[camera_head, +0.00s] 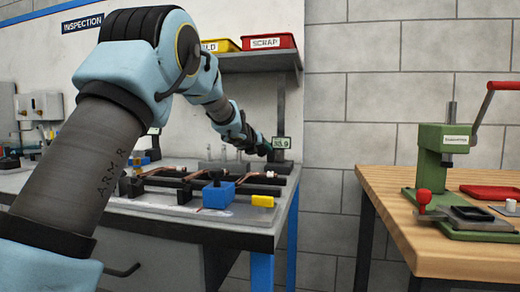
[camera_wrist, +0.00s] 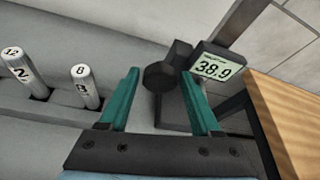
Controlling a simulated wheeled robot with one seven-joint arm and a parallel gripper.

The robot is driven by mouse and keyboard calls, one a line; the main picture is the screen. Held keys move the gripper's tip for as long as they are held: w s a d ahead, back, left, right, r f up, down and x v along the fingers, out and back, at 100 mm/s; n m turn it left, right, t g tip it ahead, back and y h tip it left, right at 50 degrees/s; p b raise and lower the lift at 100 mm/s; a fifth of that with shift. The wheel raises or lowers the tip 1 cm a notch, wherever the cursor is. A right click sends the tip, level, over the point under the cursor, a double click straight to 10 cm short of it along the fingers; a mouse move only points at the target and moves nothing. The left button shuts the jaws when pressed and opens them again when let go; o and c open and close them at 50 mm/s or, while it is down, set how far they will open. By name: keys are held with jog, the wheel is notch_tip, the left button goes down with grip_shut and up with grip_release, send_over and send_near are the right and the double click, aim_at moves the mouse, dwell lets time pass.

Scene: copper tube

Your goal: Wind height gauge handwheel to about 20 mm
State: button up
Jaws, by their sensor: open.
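The height gauge stands at the right end of the grey bench; its display (camera_wrist: 213,68) reads 38.9 in the wrist view, and it also shows in the head view (camera_head: 281,143). The gauge's dark round handwheel (camera_wrist: 159,77) sits left of the display on a short shaft. My gripper (camera_wrist: 160,73) is open, with its two green fingers apart. In the wrist view the handwheel appears between the fingertips. I see no clear contact, and its depth relative to the tips is hard to tell. In the head view my gripper (camera_head: 264,148) is small and partly hidden beside the gauge.
A fixture with a blue block (camera_head: 218,193) and copper tube lies on the bench. A wooden table (camera_head: 400,235) with a green press (camera_head: 440,165) is to the right, across a gap. A shelf (camera_head: 258,61) hangs above.

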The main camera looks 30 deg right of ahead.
jog(key=shift+c, duration=0.2)
grip_shut()
dwell(0.4)
jog(key=shift+w+a+f+n+g+h, duration=0.15)
jog(key=shift+n+g+h, duration=0.25)
jog(key=shift+n+h, duration=0.45)
jog(key=n, duration=0.1)
jog(key=n+h, duration=0.1)
jog(key=n, duration=0.1)
jog(key=shift+w+a+f+g+b, duration=0.1)
jog(key=shift+f+g+b, duration=0.05)
jog(key=shift+g+b, duration=0.15)
jog(key=n+h+b, duration=0.2)
jog(key=n, duration=0.1)
jog(key=shift+f, duration=0.25)
jog(key=shift+n+h+b, duration=0.75)
jog(key=shift+n+b, duration=0.55)
jog(key=shift+n, duration=0.55)
